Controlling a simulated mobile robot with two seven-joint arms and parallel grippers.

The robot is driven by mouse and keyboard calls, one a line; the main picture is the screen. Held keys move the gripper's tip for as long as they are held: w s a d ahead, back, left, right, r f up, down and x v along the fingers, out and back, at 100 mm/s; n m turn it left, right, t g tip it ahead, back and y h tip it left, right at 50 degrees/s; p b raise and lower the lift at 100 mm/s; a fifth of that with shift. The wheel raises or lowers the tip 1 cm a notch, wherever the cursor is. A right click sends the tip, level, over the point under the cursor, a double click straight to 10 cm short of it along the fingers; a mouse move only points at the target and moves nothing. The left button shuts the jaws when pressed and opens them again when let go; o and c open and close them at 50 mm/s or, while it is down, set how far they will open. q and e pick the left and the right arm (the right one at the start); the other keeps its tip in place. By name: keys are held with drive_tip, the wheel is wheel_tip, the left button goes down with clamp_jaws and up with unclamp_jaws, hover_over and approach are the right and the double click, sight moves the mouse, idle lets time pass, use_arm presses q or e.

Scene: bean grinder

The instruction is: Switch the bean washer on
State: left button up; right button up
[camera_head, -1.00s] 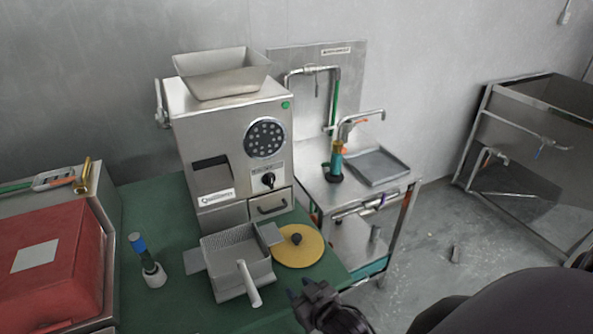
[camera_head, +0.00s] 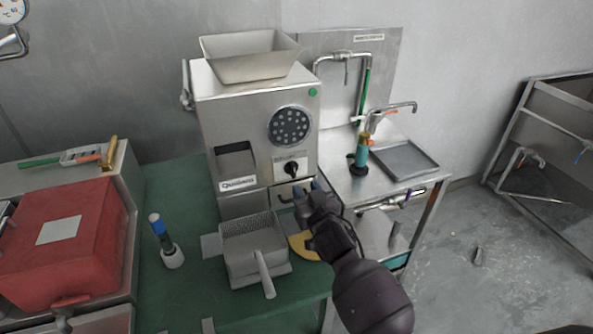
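The steel machine (camera_head: 240,115), which I take as the bean washer, stands on the green table with a hopper on top. Its front has a round perforated disc (camera_head: 290,125), a black rotary knob (camera_head: 291,168) and a small green round mark or button (camera_head: 313,92). My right gripper (camera_head: 307,187) is in front of the machine, just below the knob and over the drawer front. My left gripper is not in view.
A mesh basket (camera_head: 252,250) with a handle sits before the machine. A yellow disc (camera_head: 303,246) is partly hidden by my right gripper. A blue-topped tool (camera_head: 160,235) stands left. A red box (camera_head: 65,245) is at far left; a steel sink table (camera_head: 430,178) stands right.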

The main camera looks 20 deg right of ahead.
sight(294, 170)
drive_tip(key=w, duration=0.9)
drive_tip(key=shift+a+b, duration=0.15)
drive_tip(key=shift+b, duration=0.15)
clamp_jaws()
